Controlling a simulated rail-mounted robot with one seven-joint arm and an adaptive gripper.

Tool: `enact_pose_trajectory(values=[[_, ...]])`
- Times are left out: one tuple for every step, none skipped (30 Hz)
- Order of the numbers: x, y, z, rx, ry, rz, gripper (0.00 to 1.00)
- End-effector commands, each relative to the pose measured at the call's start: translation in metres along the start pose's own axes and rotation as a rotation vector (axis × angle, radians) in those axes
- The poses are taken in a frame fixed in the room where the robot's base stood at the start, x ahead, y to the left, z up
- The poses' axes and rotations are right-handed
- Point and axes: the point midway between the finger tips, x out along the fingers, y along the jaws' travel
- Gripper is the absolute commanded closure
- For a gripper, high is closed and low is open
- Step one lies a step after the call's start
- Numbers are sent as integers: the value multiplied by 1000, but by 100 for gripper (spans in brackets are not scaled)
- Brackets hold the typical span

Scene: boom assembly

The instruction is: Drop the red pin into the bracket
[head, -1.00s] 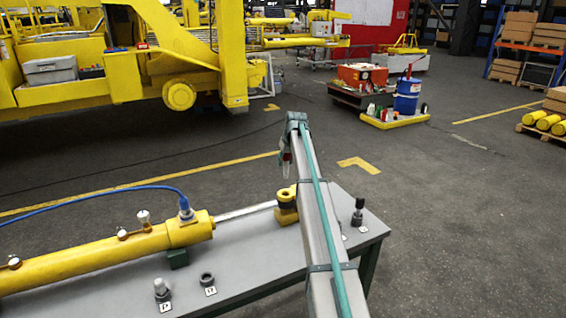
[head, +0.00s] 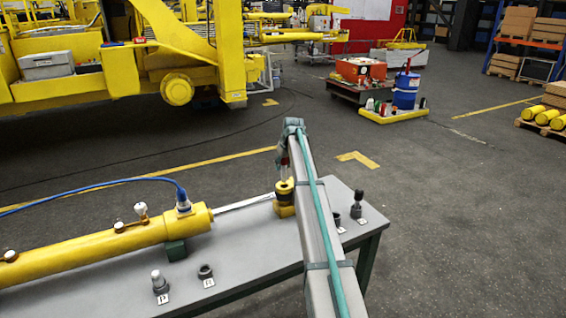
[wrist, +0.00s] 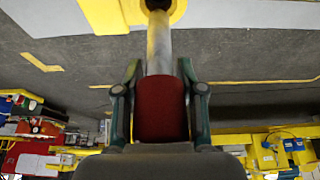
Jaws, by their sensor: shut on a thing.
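My gripper (wrist: 160,88) is shut on the red pin (wrist: 160,112), with one finger on each side of its red grip. The pin's bare metal shaft points away from my gripper toward the yellow bracket (wrist: 103,14) at the top of the wrist view. The shaft's tip meets the dark hole there; I cannot tell whether it is inside. In the head view my gripper (head: 283,160) is directly above the yellow bracket (head: 285,210) on the grey table, pointing down. The arm hides part of the bracket's right side.
A yellow cylinder (head: 110,245) with a blue hose lies on the grey table (head: 235,262), its silver rod (head: 243,203) reaching the bracket. Small dark fittings stand by labels at the front (head: 160,284) and right (head: 356,206).

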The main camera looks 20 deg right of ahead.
Motion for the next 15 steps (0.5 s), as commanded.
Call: enact_pose_trajectory(values=[[5,0,2,0,1,0,100],[7,0,3,0,1,0,100],[10,0,4,0,1,0,100],[12,0,5,0,1,0,100],[14,0,6,0,1,0,100],[17,0,7,0,2,0,100],[20,0,8,0,1,0,100],[22,0,9,0,2,0,100],[24,0,10,0,1,0,100],[27,0,11,0,1,0,100],[29,0,12,0,1,0,100],[32,0,13,0,1,0,100],[34,0,14,0,1,0,100],[36,0,15,0,1,0,100],[40,0,16,0,1,0,100]])
